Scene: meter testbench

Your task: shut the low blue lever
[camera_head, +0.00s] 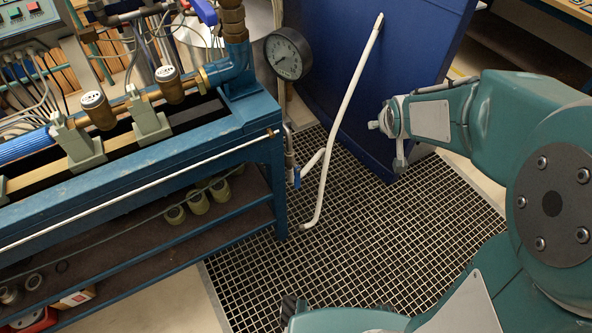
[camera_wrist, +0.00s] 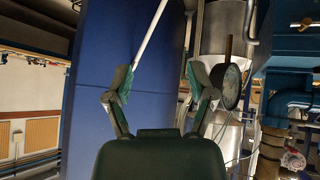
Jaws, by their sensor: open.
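The low blue lever (camera_head: 297,178) is a small blue handle on the thin pipe at the right end of the bench, below the round gauge. It looks small in the head view, and its exact angle is hard to tell. I cannot make it out in the wrist view. My gripper (camera_head: 388,143) is to the right of the lever and apart from it, in front of the blue panel. In the wrist view, my gripper (camera_wrist: 162,82) has its two fingers spread wide with nothing between them.
A white pipe (camera_head: 343,120) leans between lever and gripper, against the blue panel (camera_head: 330,40). The round gauge (camera_head: 288,54) stands above the lever. The blue bench (camera_head: 150,178) fills the left. Another blue handle (camera_head: 205,11) sits higher. The floor grating (camera_head: 370,240) is mostly clear.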

